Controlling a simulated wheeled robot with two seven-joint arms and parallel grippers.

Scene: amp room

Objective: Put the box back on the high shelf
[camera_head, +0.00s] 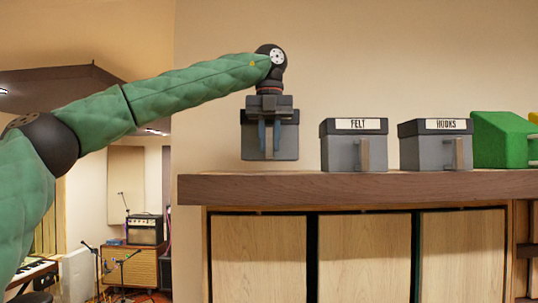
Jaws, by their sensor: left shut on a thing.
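My left gripper (268,137) points down and is shut on a grey box (289,141) with a dark lid. The gripper covers most of the box's front, so no label on it can be read. The box is at the left part of the high shelf (350,186), a brown wooden ledge. Its lower edge shows slightly above the shelf's front edge; I cannot tell whether it touches the shelf. My right gripper is not in view.
A grey box labelled FELT (340,151) and one labelled HOOKS (420,151) stand on the shelf to the right. A green container (497,140) stands beyond them. Wooden panels (258,255) are below. An amp (144,229) stands at the lower left.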

